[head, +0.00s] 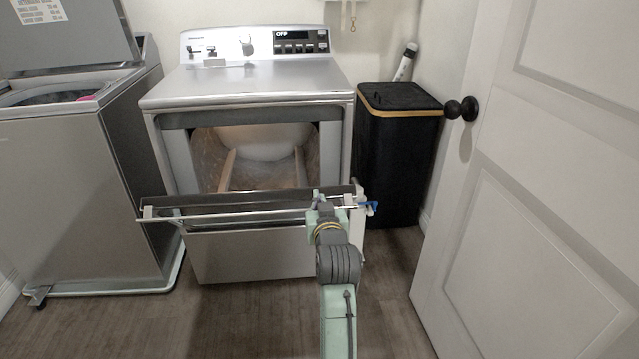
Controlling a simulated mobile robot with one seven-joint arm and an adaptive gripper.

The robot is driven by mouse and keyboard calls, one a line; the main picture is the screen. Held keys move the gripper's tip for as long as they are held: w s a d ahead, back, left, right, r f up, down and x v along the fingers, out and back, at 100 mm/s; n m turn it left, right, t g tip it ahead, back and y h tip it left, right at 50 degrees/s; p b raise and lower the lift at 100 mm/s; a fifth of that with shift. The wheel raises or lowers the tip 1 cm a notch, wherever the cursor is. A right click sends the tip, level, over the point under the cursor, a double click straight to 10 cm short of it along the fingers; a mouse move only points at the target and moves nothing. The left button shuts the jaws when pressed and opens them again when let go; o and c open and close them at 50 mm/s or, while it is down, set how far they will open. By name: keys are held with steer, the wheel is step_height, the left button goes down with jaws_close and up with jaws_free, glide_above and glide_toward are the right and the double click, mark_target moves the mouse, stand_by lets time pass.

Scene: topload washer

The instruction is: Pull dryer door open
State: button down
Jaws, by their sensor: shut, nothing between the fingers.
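The silver dryer (245,85) stands in the middle of the head view, its control panel reading "OFF". Its door (265,198) is hinged at the bottom and tipped down towards me, well open and seen nearly edge-on. The drum opening shows above it. My gripper (322,196) is at the right part of the door's upper edge, overlapping it in the picture. It is shut with nothing held. My wrist hides part of the door and its fingertips are small, so I cannot tell whether they touch it.
A top-load washer (85,185) with its lid raised stands at the left. A black hamper (395,150) stands right of the dryer. A white room door (530,200) with a black knob (462,109) fills the right side. Wood floor (220,320) lies clear in front.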

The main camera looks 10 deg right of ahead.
steer(key=d, duration=0.1)
steer(key=p, duration=0.2)
glide_toward(321, 187)
steer(key=w, duration=0.1)
steer(key=w+r, duration=0.1)
steer(key=w, duration=0.3)
steer(key=shift+w+a+r, duration=0.1)
steer(key=shift+a+r, duration=0.15)
steer(key=shift+a, duration=0.1)
steer(key=shift+s+f+p, duration=0.3)
steer(key=shift+s+f, duration=0.5)
steer(key=shift+s, duration=0.05)
steer(key=shift+s+f, duration=0.6)
steer(key=shift+s, duration=0.1)
